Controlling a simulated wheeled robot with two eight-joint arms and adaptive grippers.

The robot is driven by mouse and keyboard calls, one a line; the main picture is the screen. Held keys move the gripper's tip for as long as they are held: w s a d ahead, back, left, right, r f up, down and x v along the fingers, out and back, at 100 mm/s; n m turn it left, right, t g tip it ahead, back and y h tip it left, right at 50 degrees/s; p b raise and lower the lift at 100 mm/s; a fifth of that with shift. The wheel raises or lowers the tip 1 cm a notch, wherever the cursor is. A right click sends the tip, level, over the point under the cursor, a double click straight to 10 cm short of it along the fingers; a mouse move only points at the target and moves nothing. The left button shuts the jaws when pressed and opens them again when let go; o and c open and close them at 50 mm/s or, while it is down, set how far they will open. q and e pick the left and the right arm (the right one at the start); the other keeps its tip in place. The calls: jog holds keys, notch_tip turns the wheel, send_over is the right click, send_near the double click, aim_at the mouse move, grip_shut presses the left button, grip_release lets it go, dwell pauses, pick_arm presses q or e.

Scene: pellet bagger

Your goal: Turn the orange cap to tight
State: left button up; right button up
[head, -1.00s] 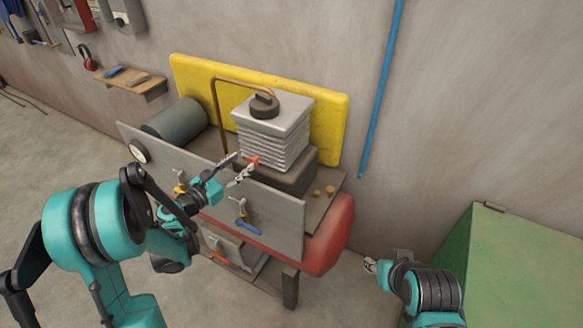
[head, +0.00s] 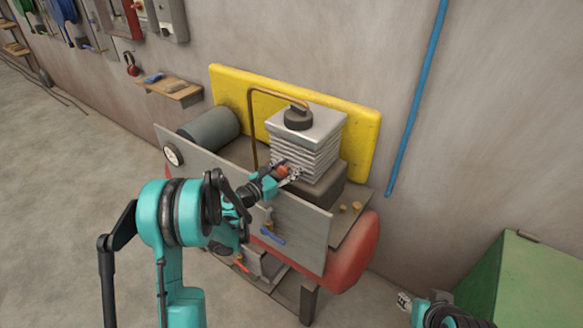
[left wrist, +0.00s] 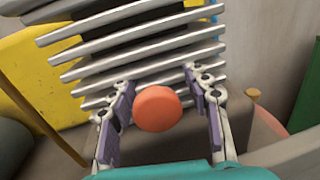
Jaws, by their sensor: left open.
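The orange cap (left wrist: 158,108) is a round knob in front of the finned metal block. In the left wrist view it sits between the two fingers of my left gripper (left wrist: 165,112), which is open with a gap on each side of the cap. In the head view the cap (head: 283,171) shows small, with my left gripper (head: 285,172) around it, partly hiding it. The marking or seating of the cap cannot be seen. My right gripper (head: 404,301) is low at the bottom right, far from the cap, too small to tell its state.
The finned block (head: 312,145) stands on a machine with a grey front panel (head: 300,225), a red tank (head: 352,252) and a yellow back guard (head: 355,120). A blue-handled valve (head: 271,235) is on the panel. A green box (head: 540,275) stands at right.

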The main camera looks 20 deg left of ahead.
pick_arm(q)
jog(key=shift+c, duration=0.4)
grip_shut()
jog(key=shift+d+f+m, duration=0.1)
jog(key=shift+m, duration=0.2)
jog(key=shift+s+m, duration=0.1)
jog(key=shift+m, duration=0.8)
jog(key=m+b, duration=0.1)
jog(key=m, duration=0.2)
jog(key=shift+f+g+y, duration=0.2)
jog(key=shift+g+y, duration=0.1)
jog(key=shift+y, duration=0.1)
jog(key=m, duration=0.2)
jog(key=m+y, duration=0.1)
jog(key=m, duration=0.2)
jog(key=shift+f+m, duration=0.2)
jog(key=shift+m, duration=0.1)
